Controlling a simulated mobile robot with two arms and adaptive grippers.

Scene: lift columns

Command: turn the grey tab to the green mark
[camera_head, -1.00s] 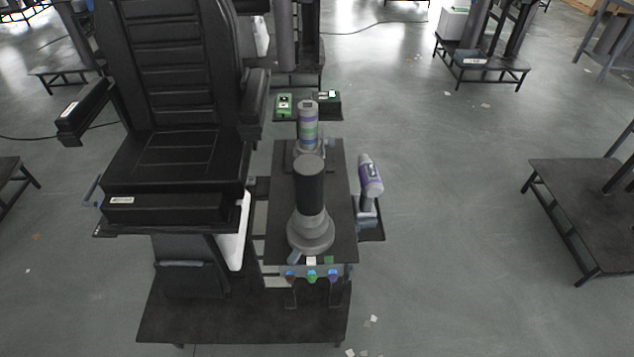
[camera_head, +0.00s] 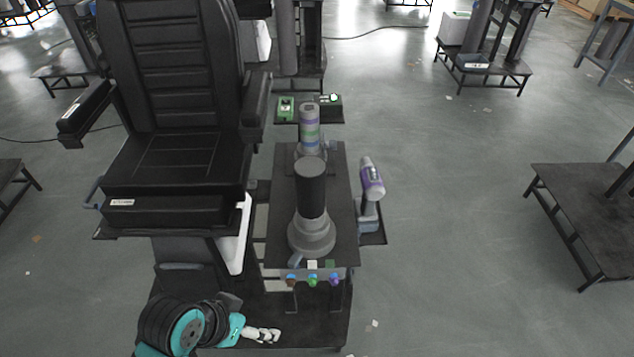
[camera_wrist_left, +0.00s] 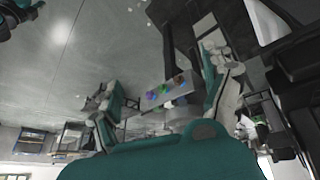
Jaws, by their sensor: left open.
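The grey tab (camera_head: 295,261) sticks out from the front left of the round grey base (camera_head: 312,236) of a black upright column (camera_head: 311,188). A white mark (camera_head: 312,265) lies right of the tab. The green mark (camera_head: 330,264) lies further right, so the tab points away from it. My left gripper (camera_head: 264,335) is low at the front, below and left of the tab and apart from it. The tab cannot be made out there. My right gripper is not in view.
Blue, green and purple knobs (camera_head: 312,281) sit on the panel under the marks; they also show in the left wrist view (camera_wrist_left: 165,88). A black seat (camera_head: 175,165) stands left. A purple-banded handle (camera_head: 371,180) stands right.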

